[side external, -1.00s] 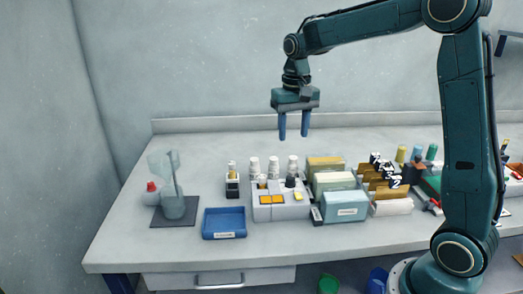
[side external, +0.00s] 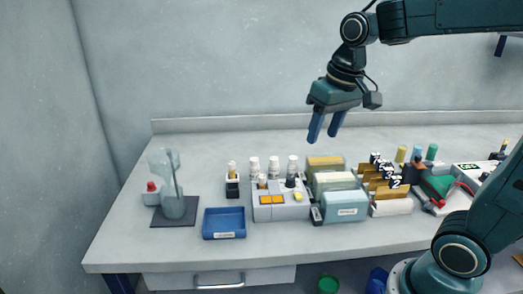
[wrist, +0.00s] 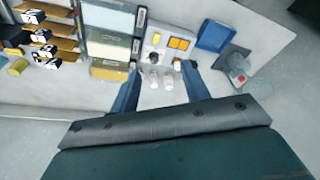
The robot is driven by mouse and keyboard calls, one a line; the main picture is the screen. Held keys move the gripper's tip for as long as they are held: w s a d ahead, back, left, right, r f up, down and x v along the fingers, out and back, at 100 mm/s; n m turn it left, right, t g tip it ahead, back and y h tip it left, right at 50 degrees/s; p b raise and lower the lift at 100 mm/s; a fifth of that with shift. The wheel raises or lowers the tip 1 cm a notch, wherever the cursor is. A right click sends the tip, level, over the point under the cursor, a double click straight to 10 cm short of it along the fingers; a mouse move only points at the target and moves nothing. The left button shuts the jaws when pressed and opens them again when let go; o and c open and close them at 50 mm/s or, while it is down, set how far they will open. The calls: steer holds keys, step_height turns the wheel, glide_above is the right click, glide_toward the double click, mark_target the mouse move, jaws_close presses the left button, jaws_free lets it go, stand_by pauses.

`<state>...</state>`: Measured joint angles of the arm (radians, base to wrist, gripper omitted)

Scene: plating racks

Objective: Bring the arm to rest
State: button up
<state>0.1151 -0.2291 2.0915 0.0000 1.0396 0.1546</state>
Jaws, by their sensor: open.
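My gripper (side external: 326,126) hangs in the air above the back of the bench in the side external view, tilted, with its two blue fingers apart and nothing between them. In the wrist view my gripper (wrist: 166,92) also shows open and empty, with the bench below it. It touches nothing.
On the bench (side external: 130,222) stand a blue tray (side external: 224,222), a grey unit with orange panels (side external: 280,202), white-capped bottles (side external: 274,168), stacked boxes (side external: 345,205), a numbered rack (side external: 384,184) and a clear vessel on a dark mat (side external: 173,205). The air around my gripper is free.

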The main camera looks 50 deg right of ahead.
steer(key=s+a+f+n+t, duration=0.2)
steer(key=s+a+n, duration=0.1)
steer(key=s, duration=0.9)
steer(key=shift+a+f+t, duration=0.15)
steer(key=shift+a+t, duration=0.1)
steer(key=shift+t, duration=0.15)
